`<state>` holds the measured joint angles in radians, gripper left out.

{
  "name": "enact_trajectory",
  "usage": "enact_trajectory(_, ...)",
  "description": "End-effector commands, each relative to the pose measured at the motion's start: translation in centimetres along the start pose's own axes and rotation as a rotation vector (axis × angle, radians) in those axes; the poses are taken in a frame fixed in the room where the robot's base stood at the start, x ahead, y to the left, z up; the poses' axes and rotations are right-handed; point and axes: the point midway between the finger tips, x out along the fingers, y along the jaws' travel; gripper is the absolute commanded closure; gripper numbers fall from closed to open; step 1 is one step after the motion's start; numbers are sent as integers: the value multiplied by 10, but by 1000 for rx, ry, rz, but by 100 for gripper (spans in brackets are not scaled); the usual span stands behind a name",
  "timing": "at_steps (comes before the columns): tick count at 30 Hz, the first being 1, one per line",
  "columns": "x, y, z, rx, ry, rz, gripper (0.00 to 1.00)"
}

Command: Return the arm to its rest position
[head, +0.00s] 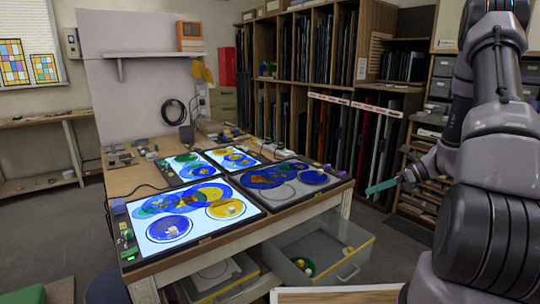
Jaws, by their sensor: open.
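My dark grey arm fills the right side of the head view, bent and raised off to the right of the work table (262,216). My gripper (404,180) is small and partly hidden behind the arm links, in the air to the right of the table's right edge. It is open. A flat teal strip (381,187) shows at its tip; I cannot tell whether it is part of the gripper or a separate thing behind it.
Lit panels with round blue and yellow glass pieces (185,212) cover the table top. A dark panel (290,195) lies at its right. An open drawer (318,250) juts out below. Tall glass racks (310,80) stand behind. Open floor lies left and right.

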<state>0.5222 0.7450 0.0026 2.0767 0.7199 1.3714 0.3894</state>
Motion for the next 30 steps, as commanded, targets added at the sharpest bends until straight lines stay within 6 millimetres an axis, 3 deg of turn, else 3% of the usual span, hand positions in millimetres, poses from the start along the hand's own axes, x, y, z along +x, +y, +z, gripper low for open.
enact_trajectory(1, -6, 15, 21, -92, 45, 2, 55)
enact_trajectory(3, -12, 35, 42, -217, 111, 8, 55)
enact_trajectory(12, -39, 126, 111, -751, 383, 20, 55)
enact_trajectory(21, -69, 217, 150, -1281, 645, -1, 55)
enact_trajectory(30, -103, 295, 164, -1772, 898, -69, 55)
